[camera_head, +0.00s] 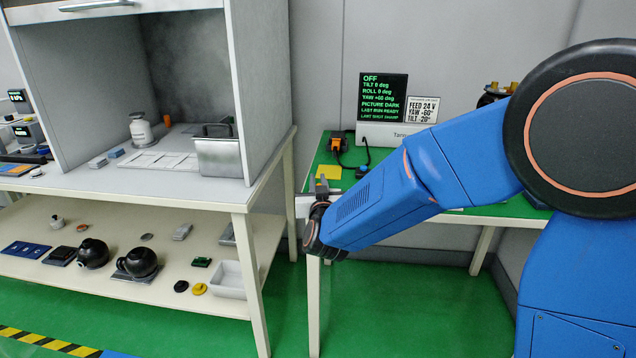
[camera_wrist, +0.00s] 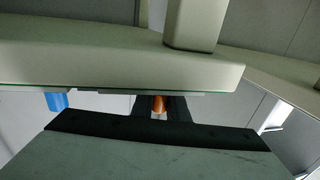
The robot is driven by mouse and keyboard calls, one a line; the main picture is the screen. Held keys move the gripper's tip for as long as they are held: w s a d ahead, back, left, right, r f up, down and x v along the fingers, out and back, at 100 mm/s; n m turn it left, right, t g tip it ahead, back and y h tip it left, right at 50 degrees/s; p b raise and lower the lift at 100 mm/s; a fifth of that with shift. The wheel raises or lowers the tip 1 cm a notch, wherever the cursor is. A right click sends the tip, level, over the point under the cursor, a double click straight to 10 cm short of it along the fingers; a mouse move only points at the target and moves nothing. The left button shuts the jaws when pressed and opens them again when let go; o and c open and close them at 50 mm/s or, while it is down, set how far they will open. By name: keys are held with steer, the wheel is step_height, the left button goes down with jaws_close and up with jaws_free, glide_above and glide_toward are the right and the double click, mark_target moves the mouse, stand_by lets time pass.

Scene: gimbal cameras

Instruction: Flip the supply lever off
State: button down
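My blue arm reaches left across the green-topped bench (camera_head: 480,211) in the head view. My gripper (camera_head: 321,190) is at the bench's front left corner, largely hidden by my wrist. In the wrist view, an orange piece (camera_wrist: 158,106) shows between dark parts of my gripper (camera_wrist: 160,103), close below a pale bench edge (camera_wrist: 110,62). Whether the fingers touch it is unclear. I cannot make out the supply lever for certain. The black display (camera_head: 382,97) reads OFF, tilt 0, roll 0, yaw +60, picture dark.
A small orange-and-black device (camera_head: 338,143), a yellow pad (camera_head: 328,172) and a blue-ended cable (camera_head: 362,170) are on the bench. A fume-hood-like cabinet stands on a table (camera_head: 215,194) at left, with several items on its lower shelf (camera_head: 110,277). Green floor is clear in front.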

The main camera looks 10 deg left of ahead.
steer(key=shift+w+m+h, duration=0.15)
steer(key=shift+m+h, duration=0.75)
steer(key=shift+h, duration=0.5)
steer(key=c, duration=1.7)
jaws_free()
steer(key=s, duration=1.7)
steer(key=shift+s+d, duration=0.2)
